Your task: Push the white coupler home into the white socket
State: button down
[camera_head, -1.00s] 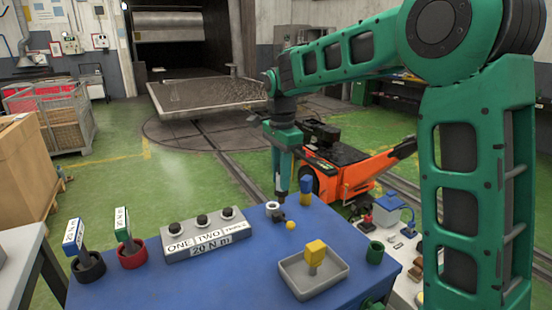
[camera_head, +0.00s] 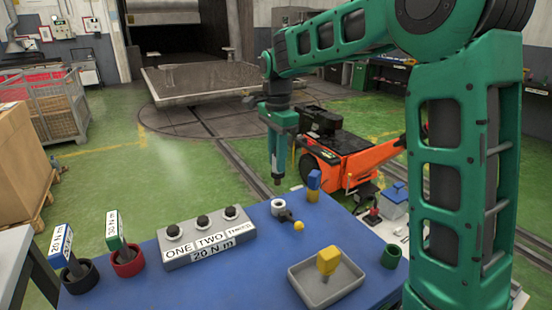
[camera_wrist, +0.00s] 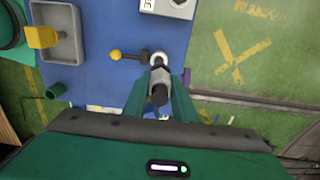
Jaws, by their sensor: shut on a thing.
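The white socket (camera_head: 278,206) is a small ring on the far edge of the blue bench, with a lever and yellow ball knob (camera_head: 299,225) beside it. In the wrist view the socket (camera_wrist: 158,58) shows just beyond the held part. My gripper (camera_head: 277,178) points down above and beyond the socket, with a visible gap between them in the head view. It is shut on a grey, dark-ended cylindrical part (camera_wrist: 159,90), likely the coupler; its white colour is not clear. The part's far end overlaps the socket's edge in the wrist view, so their exact alignment cannot be told.
A grey tray (camera_head: 300,275) with a yellow-topped piece (camera_head: 328,261) stands to the right, near a green cup (camera_head: 390,256). A blue-topped piece (camera_head: 314,182) stands close right of the socket. A button box (camera_head: 207,238) is left. An orange machine (camera_head: 365,165) stands behind.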

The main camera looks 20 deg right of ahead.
aim_at(278, 185)
jog(key=shift+d, duration=0.1)
jog(key=shift+f, duration=2.9)
jog(key=shift+s, duration=0.1)
jog(key=shift+f, duration=2.1)
jog(key=c, duration=1.4)
grip_release()
notch_tip(278, 185, up, 11)
jog(key=shift+f, duration=0.15)
